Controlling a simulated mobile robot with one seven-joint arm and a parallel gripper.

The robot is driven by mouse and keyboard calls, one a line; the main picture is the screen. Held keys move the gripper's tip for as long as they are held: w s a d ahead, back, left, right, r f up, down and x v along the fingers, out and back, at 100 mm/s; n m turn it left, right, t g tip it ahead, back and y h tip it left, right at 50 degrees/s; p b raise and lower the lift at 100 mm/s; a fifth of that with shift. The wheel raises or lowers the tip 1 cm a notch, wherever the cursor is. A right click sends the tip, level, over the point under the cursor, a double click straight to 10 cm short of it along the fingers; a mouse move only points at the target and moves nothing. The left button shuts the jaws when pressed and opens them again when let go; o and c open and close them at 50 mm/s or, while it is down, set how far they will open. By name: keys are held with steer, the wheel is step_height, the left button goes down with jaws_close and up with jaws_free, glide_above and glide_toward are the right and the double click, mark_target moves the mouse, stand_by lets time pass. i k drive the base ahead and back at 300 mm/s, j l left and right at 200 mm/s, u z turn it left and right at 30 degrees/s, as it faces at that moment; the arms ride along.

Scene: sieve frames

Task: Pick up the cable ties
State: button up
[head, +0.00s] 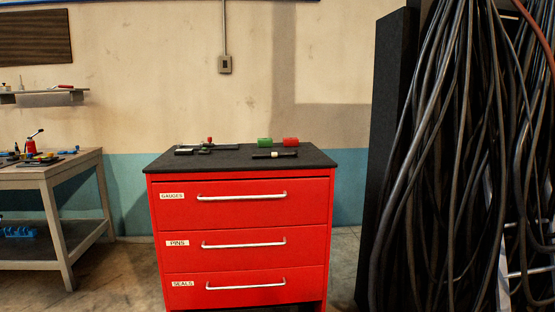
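I cannot make out the cable ties for certain. A thin dark item with a pale band around its middle (275,155) lies on the black top of the red drawer cabinet (240,160), near the middle right. It may be the bundle of cable ties, but it is too small to tell. My gripper is not in view.
A cluttered workbench (50,170) stands left. Thick cables (450,150) hang at right. Floor shows between bench and cabinet.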

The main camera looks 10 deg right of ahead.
mark_target(273, 155)
steer(key=i+j+z, duration=0.4)
steer(key=i+j, duration=0.15)
steer(key=i+j+z, duration=0.25)
steer(key=j, duration=0.2)
steer(key=i+j+z, duration=0.2)
steer(key=j, duration=0.2)
steer(key=i+j+z, duration=0.3)
steer(key=i+j, duration=0.25)
steer(key=i, duration=0.15)
